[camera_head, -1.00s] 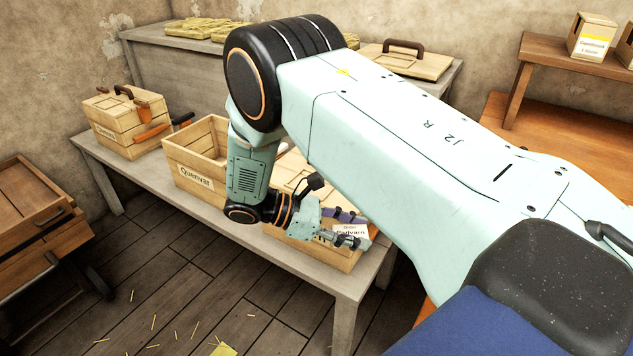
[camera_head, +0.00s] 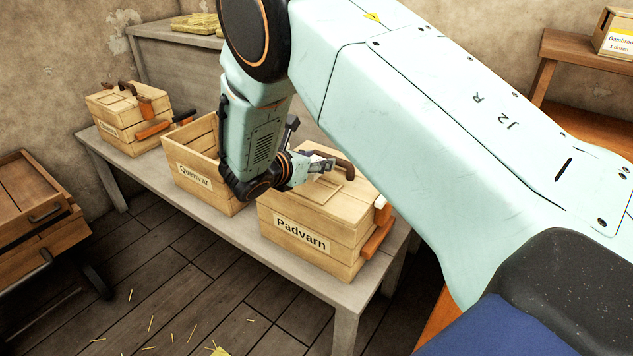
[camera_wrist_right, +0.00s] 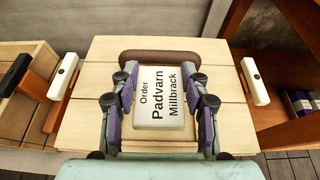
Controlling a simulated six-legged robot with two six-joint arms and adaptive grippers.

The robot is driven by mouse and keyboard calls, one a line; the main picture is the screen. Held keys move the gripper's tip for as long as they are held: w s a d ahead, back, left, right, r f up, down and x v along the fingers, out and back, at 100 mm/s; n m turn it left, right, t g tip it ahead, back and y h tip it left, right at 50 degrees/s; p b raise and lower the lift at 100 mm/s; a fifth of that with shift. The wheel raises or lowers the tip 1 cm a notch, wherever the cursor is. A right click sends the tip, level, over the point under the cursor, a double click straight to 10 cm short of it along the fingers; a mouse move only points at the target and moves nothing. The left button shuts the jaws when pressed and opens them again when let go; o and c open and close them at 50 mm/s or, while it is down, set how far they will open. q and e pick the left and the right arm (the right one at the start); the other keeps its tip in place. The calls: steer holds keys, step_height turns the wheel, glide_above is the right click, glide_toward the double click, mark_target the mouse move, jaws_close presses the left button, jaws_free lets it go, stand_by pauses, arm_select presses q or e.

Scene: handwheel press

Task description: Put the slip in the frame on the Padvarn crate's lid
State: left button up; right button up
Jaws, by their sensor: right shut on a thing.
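The Padvarn crate (camera_head: 300,232) stands closed on the bench, its name label facing front. Its pale wooden lid (camera_wrist_right: 100,65) has a brown handle (camera_wrist_right: 160,57) toward the back. A faint rectangular outline, perhaps the frame (camera_head: 322,191), shows on the lid in the head view. My right gripper (camera_wrist_right: 160,100) is shut on the white slip (camera_wrist_right: 167,98), which reads "Order Padvarn Millbrack". It holds the slip over the lid, in front of the handle. The gap between slip and lid cannot be judged, and the lid beneath it is hidden. My left gripper is out of view.
The open Quenvar crate (camera_head: 195,177) stands left of the Padvarn crate on the grey bench (camera_head: 235,228). Another closed crate (camera_head: 115,125) stands at the bench's far left. Orange side latches with white ends (camera_wrist_right: 255,82) flank the Padvarn lid. A wooden cart (camera_head: 35,210) stands at left.

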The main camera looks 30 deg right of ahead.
mark_target(315, 185)
steer(key=shift+w+f, duration=0.1)
steer(key=shift+f, duration=0.65)
steer(key=f, duration=0.1)
steer(key=f+b, duration=0.1)
steer(key=f, duration=0.1)
steer(key=shift+s, duration=0.2)
steer(key=shift+w+f, duration=0.1)
steer(key=shift+w, duration=0.05)
steer(key=shift+b, duration=0.3)
steer(key=o, duration=1)
steer(key=shift+f, duration=0.1)
steer(key=shift+o, duration=0.2)
